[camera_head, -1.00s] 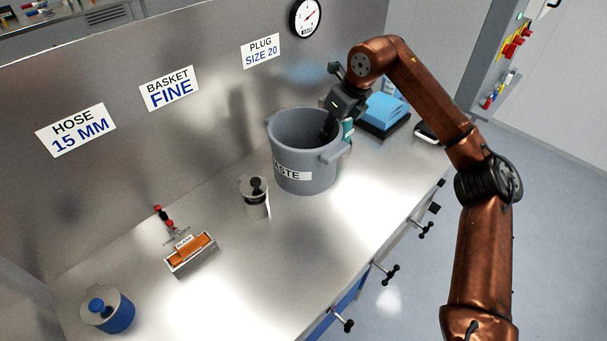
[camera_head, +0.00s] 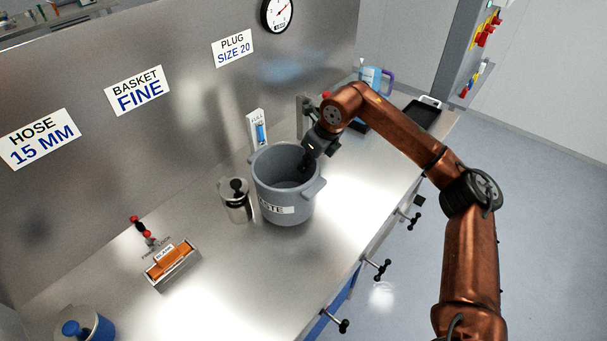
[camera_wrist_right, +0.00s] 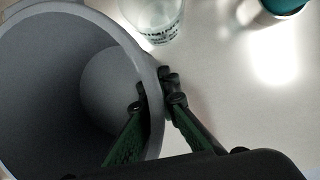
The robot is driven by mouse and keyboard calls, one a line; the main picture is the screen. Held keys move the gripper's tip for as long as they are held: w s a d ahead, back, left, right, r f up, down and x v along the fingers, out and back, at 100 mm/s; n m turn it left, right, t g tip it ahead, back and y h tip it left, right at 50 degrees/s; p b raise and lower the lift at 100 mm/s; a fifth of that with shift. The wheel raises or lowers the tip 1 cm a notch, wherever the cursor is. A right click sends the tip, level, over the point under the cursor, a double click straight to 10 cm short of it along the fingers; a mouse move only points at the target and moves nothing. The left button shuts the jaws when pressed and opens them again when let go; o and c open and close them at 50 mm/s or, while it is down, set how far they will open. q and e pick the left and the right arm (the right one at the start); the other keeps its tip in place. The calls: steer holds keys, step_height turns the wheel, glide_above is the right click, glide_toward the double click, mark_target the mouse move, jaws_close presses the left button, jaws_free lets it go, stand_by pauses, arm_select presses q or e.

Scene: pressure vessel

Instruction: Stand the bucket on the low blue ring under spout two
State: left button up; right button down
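The grey bucket (camera_head: 270,193) with a label ending "STE" is upright over the metal bench, right of a steel canister. I cannot tell whether its base touches the bench. My right gripper (camera_head: 308,160) is at the bucket's right rim. In the right wrist view, the fingers (camera_wrist_right: 157,95) straddle the bucket wall (camera_wrist_right: 50,90), one inside and one outside, shut on the rim. The bucket's inside looks empty. I see no low blue ring and no spout marked two; the bucket hides part of the bench. My left gripper is out of view.
The steel canister (camera_head: 235,205) stands close left of the bucket. A "FULL" gauge (camera_head: 258,130) is behind it. An orange block in a holder (camera_head: 172,266) and a blue-knobbed pot (camera_head: 88,328) are further left. A black tray (camera_head: 420,115) lies right. Knobbed handles (camera_head: 378,268) stick out in front.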

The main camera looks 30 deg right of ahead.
mark_target(304, 175)
step_height(304, 175, down, 3)
steer(key=shift+r+b, duration=0.1)
steer(key=shift+b, duration=0.2)
steer(key=shift+f, duration=0.35)
steer(key=shift+r, duration=0.1)
steer(key=c, duration=2.6)
jaws_free()
steer(key=shift+f, duration=0.2)
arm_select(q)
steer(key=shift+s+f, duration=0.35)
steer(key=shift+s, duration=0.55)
arm_select(e)
steer(key=o, duration=0.4)
steer(key=shift+o, duration=0.2)
